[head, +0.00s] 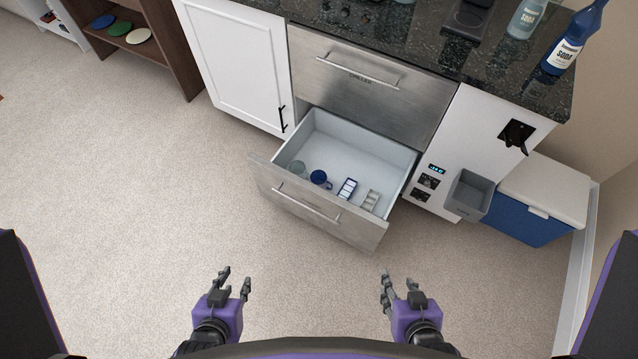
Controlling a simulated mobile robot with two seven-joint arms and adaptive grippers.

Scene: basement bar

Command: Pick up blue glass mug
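A blue glass mug (319,177) stands in the open lower drawer (376,150), near its front wall and left of the middle. A clear glass (297,168) stands close to its left. My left gripper (237,277) is open and empty over the carpet, in front of the drawer and lower left of the mug. My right gripper (398,284) is open and empty, lower right of the mug. Both grippers are well apart from the drawer and the mug.
The closed drawer (360,80) is above. Bottles (566,45) stand on the dark counter. Carpet at left is clear.

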